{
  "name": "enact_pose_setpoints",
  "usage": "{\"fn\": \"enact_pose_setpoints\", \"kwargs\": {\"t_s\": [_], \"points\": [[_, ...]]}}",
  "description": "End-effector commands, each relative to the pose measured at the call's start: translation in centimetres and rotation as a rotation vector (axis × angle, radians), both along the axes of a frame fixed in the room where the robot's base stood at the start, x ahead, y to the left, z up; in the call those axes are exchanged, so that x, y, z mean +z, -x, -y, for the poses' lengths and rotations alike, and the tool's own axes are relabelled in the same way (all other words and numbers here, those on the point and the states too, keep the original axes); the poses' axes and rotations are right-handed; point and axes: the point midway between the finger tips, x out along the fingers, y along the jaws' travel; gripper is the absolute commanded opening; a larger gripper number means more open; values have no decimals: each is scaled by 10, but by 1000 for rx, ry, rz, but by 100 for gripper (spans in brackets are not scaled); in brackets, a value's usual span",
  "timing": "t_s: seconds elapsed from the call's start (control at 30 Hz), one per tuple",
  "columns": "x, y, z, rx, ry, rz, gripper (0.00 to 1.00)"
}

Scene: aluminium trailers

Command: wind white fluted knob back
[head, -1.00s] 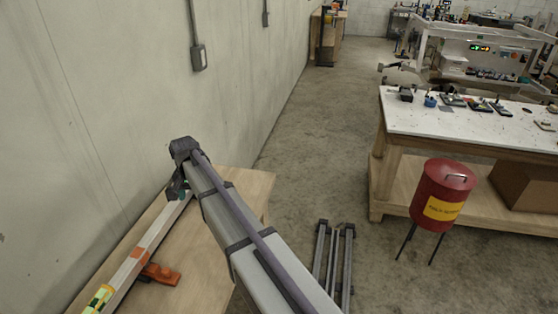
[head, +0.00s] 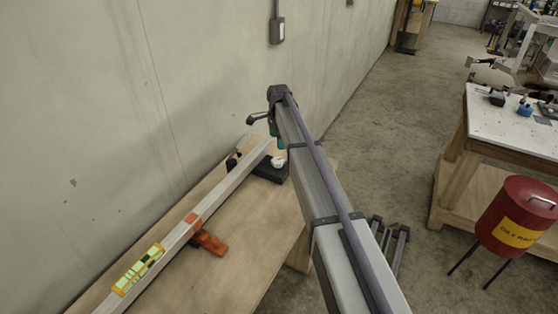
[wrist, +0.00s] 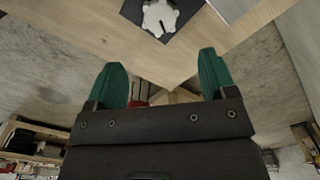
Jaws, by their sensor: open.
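The white fluted knob (wrist: 160,17) shows at the top of the wrist view, on a dark square base (wrist: 185,12) on the wooden bench. In the head view the knob (head: 278,162) is small, on the dark block near the far end of the aluminium bar. My gripper (wrist: 169,80) is open and empty, its two green fingers apart and pointing toward the bench edge. The knob lies beyond the fingertips, and nothing is between them. In the head view my gripper is partly hidden behind my arm, above and near the knob.
A long aluminium bar (head: 228,184) lies along the wooden bench (head: 244,235), with an orange clamp (head: 208,242) and a yellow-green level (head: 138,269) on it. A wall stands close on the left. A red bin (head: 516,215) and a white-topped table (head: 515,125) stand right.

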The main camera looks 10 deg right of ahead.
Motion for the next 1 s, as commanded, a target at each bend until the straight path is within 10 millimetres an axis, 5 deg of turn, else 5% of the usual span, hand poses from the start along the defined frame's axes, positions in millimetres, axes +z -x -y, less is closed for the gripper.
{"fn": "enact_pose_setpoints", "kwargs": {"t_s": [0.4, 0.77, 1.0], "points": [[-97, 0, 0, 2, 0, 0, 78], [-100, 0, 0, 2, 0, 0, 77], [-100, 0, 0, 2, 0, 0, 54]]}}
